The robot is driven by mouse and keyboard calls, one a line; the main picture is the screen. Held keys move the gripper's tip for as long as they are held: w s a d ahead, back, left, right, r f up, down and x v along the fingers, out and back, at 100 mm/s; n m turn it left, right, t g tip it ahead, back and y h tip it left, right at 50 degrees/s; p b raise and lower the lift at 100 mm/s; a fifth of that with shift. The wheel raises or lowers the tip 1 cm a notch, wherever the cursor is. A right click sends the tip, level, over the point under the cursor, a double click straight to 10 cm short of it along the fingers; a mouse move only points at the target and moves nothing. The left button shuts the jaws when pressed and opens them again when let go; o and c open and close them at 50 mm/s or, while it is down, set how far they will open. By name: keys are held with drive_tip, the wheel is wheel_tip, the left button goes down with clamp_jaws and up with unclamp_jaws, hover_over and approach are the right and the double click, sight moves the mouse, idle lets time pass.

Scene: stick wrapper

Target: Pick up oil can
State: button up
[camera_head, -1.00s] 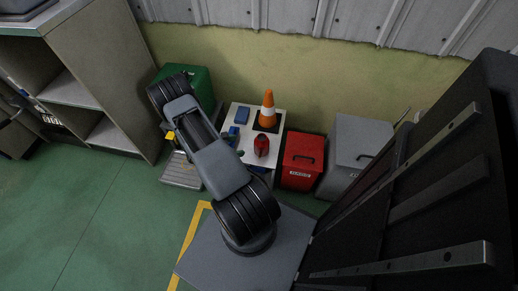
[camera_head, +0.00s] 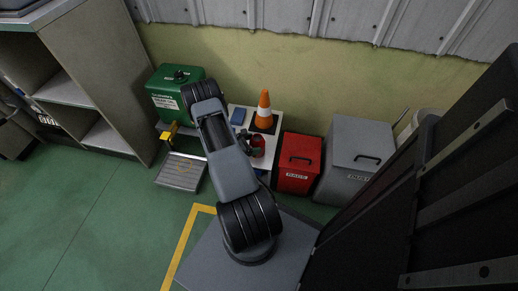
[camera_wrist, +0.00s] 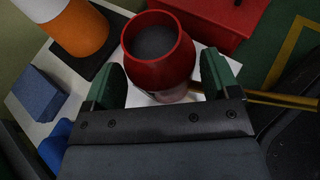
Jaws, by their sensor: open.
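The oil can (camera_head: 258,147) is a red, rounded vessel on a white-topped stand. In the wrist view the can (camera_wrist: 158,48) shows from above with a dark grey round top. A thin brass-coloured rod (camera_wrist: 280,100) runs right from beside it, passing behind the right finger; its join is hidden. My gripper (camera_wrist: 163,72) is open, with one green finger on the left of the can and one on the right. Whether the fingers touch it cannot be told. In the head view my gripper (camera_head: 246,140) is at the can, partly hidden by my arm.
An orange-and-white cone (camera_head: 264,108) on a dark base stands behind the can. A blue box (camera_head: 238,117) lies to its left on the white top (camera_wrist: 30,110). A red bin (camera_head: 299,163) and grey bin (camera_head: 355,160) stand right, a green container (camera_head: 170,88) left.

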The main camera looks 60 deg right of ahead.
drive_tip(key=x, duration=0.2)
drive_tip(key=shift+s+d+f+b, duration=0.2)
drive_tip(key=shift+d+b, duration=0.1)
drive_tip(key=shift+b, duration=0.05)
drive_tip(key=shift+r, duration=0.1)
drive_tip(key=c, duration=0.7)
drive_tip(key=shift+c, duration=0.2)
